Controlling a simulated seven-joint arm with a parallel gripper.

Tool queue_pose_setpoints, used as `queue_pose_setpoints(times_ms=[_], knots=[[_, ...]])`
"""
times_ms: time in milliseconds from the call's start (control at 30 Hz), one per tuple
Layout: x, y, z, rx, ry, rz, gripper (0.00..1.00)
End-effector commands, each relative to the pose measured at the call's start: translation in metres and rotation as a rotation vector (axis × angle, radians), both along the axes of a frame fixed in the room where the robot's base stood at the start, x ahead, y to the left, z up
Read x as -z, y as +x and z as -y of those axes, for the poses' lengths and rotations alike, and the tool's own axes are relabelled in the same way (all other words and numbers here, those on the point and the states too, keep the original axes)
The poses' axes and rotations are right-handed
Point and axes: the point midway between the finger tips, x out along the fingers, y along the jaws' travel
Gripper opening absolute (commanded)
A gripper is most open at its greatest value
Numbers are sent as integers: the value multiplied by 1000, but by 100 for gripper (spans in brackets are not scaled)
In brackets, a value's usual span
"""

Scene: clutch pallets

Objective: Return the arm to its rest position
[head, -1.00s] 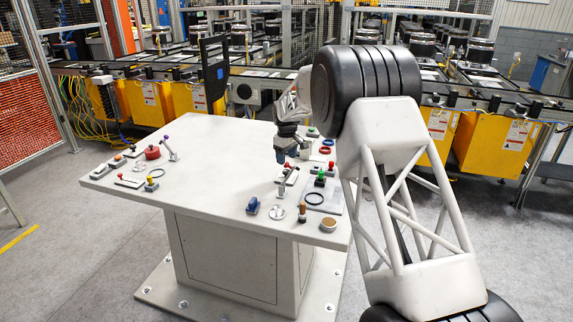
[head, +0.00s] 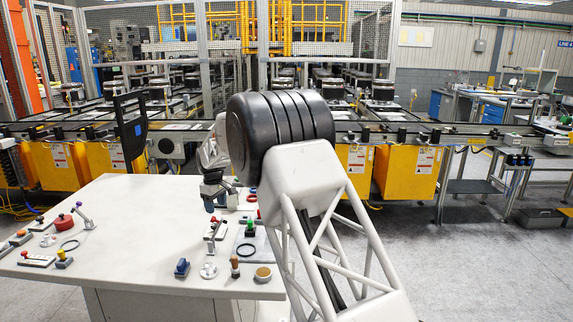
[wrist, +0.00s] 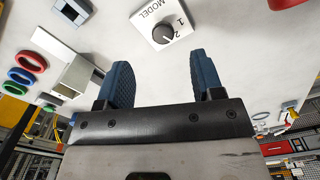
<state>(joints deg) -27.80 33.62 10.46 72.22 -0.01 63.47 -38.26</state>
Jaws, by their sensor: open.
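My gripper (wrist: 160,85) shows in the wrist view with its two blue padded fingers apart and nothing between them. Beyond the fingertips lies a white plate with a dark rotary knob (wrist: 164,33), marked MODEL, on the pale table top. In the head view my gripper (head: 214,200) hangs over the right back part of the white table (head: 140,205), partly hidden behind my own arm. I cannot tell its exact height above the table.
Several small controls stand on the table, among them a red knob (head: 64,222), a blue switch (head: 182,267) and a green-topped button (head: 250,228). Rings (wrist: 24,75) lie left of the gripper in the wrist view. A conveyor with yellow cabinets (head: 407,172) runs behind.

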Motion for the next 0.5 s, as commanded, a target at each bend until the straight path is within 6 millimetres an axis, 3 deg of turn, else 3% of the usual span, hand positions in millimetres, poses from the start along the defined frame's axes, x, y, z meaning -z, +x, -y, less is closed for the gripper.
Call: queue_pose_setpoints(times_ms=[500], knots=[[-89,-53,110,179,17,33,61]])
